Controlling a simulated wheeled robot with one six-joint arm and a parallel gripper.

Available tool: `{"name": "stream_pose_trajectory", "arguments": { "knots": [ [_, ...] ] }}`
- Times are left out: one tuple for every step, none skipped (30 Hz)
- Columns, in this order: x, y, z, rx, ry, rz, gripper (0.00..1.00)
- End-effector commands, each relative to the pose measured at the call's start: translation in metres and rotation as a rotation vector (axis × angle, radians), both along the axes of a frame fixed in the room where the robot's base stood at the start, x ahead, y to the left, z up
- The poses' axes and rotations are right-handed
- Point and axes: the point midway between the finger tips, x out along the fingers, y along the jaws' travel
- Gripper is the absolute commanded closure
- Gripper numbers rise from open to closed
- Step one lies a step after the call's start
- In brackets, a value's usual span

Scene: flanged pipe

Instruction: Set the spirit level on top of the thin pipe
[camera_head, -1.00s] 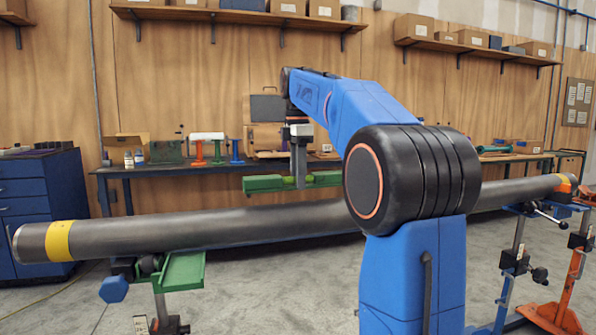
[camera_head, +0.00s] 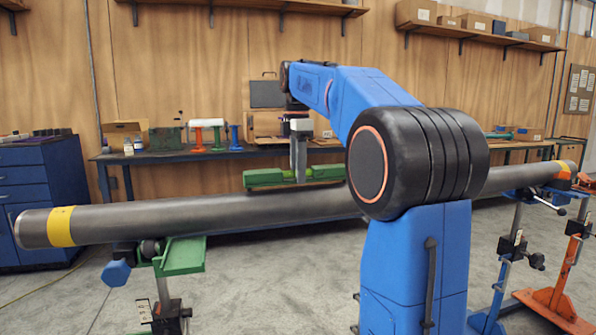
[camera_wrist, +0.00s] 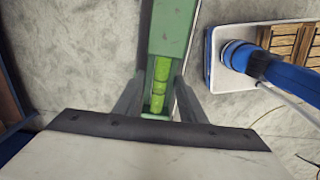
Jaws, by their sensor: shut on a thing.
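The spirit level is a green bar with bright yellow-green vials (camera_head: 263,178). My gripper (camera_head: 300,172) is shut on its middle from above. In the head view the level looks roughly parallel to the long grey pipe (camera_head: 200,219), with its lower edge close to the pipe's upper outline. I cannot tell whether it touches the pipe or hangs behind it. In the wrist view the level (camera_wrist: 174,30) runs up from between my fingers (camera_wrist: 158,100). Bare floor shows beside it there, and no pipe can be made out.
The pipe has yellow bands near its ends and rests on a green-topped stand (camera_head: 180,257) at left and a blue stand (camera_head: 520,195) at right. An orange stand (camera_head: 562,290) is farther right. A workbench (camera_head: 200,153) with items stands behind. My arm hides part of the pipe.

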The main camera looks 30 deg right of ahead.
Motion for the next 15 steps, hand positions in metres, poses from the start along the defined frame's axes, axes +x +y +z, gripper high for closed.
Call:
{"name": "stream_pose_trajectory", "arguments": {
  "knots": [
    [-0.0001,0.0,0.0002,0.0,-0.001,0.0,0.99],
    [-0.0001,0.0,0.0,0.0,-0.001,0.0,0.99],
    [-0.0001,0.0,-0.0003,0.0,-0.001,0.0,0.99],
    [-0.0001,0.0,-0.0006,0.0,-0.001,0.0,0.99],
    [-0.0001,0.0,-0.0008,0.0,-0.001,0.0,0.99],
    [-0.0001,0.0,-0.0013,0.0,-0.001,0.0,0.99],
    [-0.0001,0.0,-0.0016,0.0,-0.001,0.0,0.99],
    [-0.0001,0.0,-0.002,0.0,-0.001,0.0,0.99],
    [-0.0001,0.0,-0.0025,0.0,-0.001,0.0,0.99],
    [-0.0001,0.0,-0.0028,0.0,-0.001,0.0,0.99],
    [-0.0001,0.0,-0.0032,0.0,-0.001,0.0,0.99],
    [-0.0001,0.0,-0.0037,0.0,-0.001,0.0,0.99],
    [-0.0001,0.0,-0.0041,0.0,-0.001,0.0,0.99],
    [0.0,0.0,-0.0044,0.0,-0.001,0.0,0.99],
    [0.0,0.0,-0.0049,0.0,-0.001,0.0,0.99]
  ]
}}
